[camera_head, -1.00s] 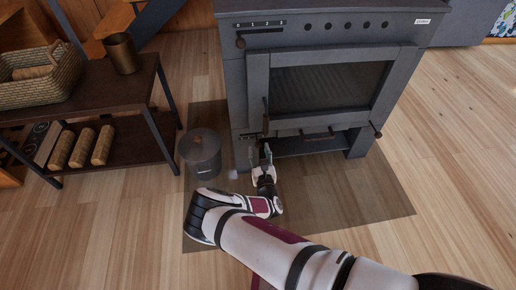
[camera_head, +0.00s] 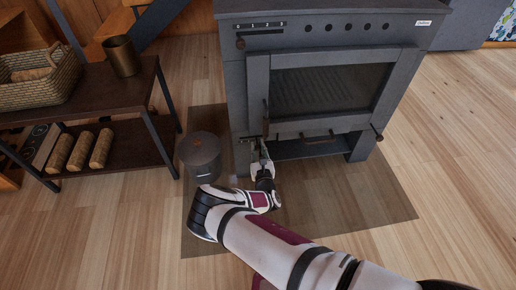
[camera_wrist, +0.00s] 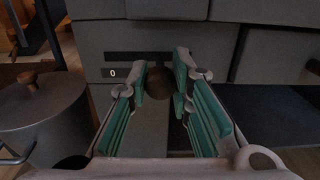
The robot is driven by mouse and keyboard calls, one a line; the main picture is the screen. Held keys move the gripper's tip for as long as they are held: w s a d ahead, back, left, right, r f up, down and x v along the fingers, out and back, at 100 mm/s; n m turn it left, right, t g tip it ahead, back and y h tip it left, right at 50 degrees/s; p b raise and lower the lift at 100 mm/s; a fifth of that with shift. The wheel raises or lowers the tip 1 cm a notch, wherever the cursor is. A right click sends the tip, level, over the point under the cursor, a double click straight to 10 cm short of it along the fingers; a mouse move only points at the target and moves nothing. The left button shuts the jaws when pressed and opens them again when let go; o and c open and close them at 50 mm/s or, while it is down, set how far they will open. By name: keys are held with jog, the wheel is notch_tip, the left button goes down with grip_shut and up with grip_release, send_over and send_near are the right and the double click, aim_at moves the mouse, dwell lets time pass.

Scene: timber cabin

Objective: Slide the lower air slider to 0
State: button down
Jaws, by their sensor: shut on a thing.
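The lower air slider's round dark knob (camera_wrist: 158,84) is on the front of the grey stove (camera_head: 250,85), low on its left side. In the wrist view a dark slot (camera_wrist: 130,57) lies just above it. A white "0" mark (camera_wrist: 113,73) shows to the left of the knob. My gripper (camera_head: 261,150) is at the stove's lower left front. In the wrist view its green-padded fingers (camera_wrist: 160,80) stand on both sides of the knob, shut on it. In the head view the gripper largely hides the knob.
A dark lidded pot (camera_head: 202,160) stands on the floor close left of my gripper, and it also shows in the wrist view (camera_wrist: 45,115). A low shelf (camera_head: 110,110) with a basket and logs is further left. Open floor lies in front.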

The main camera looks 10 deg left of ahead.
jog(key=s+a, duration=0.1)
jog(key=a, duration=0.5)
jog(key=shift+s, duration=0.4)
jog(key=shift+a, duration=0.15)
jog(key=c, duration=1.4)
grip_release()
jog(key=shift+a, duration=0.1)
jog(key=v, duration=1.2)
jog(key=shift+s, duration=0.15)
